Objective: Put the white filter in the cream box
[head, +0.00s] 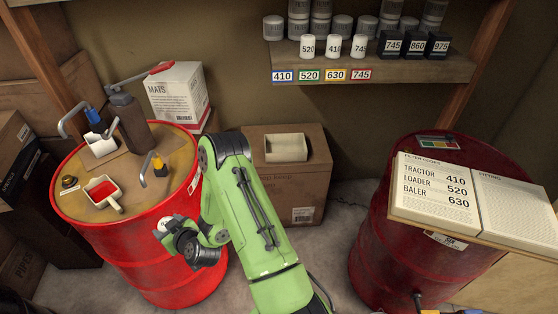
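Three small white filters stand in a row on the wall shelf: one marked 520 (307,46), one that seems to read 410 (333,47), and one marked 745 (359,44). An open cream box (285,157) sits on a cardboard carton behind my green arm, and its visible inside looks empty. My gripper end (200,253) hangs low at the front right of the left red drum, well below and left of the shelf and apart from the cream box. Its fingers cannot be made out, so I cannot tell whether it is open or shut.
The left drum (150,262) carries a pump bottle (128,120), a small white container (100,146), and a cream dish with red contents (103,191). Black boxes (415,45) and grey cans share the shelf (380,69). A right drum (385,262) holds a filter-code board (435,195).

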